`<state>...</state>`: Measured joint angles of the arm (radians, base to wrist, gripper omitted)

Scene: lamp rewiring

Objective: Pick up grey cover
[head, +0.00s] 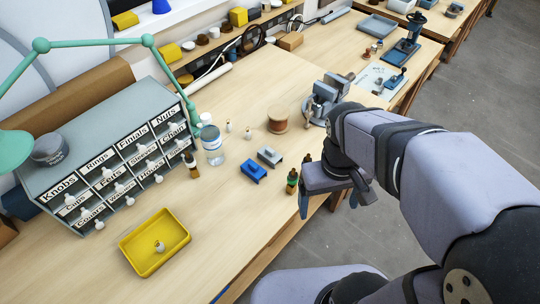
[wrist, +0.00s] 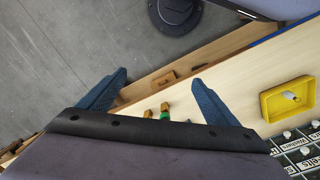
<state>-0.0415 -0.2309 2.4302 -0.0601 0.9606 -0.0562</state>
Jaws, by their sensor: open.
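The grey cover (head: 270,156) lies on the workbench in the head view, just behind and right of a similar blue cover (head: 253,173). My gripper (head: 305,182) is to the right of both covers, near the bench's front edge, and apart from them. In the wrist view my gripper (wrist: 160,77) has its two blue fingers spread wide with nothing between the tips. I cannot make out the grey cover in the wrist view; the gripper body hides much of the bench there.
A small dark bottle (head: 292,181) with a green band stands close to my gripper. A wooden spool (head: 278,120) and a vise (head: 326,98) stand behind. A labelled drawer cabinet (head: 115,165), a jar (head: 212,145) and a yellow tray (head: 133,261) are to the left.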

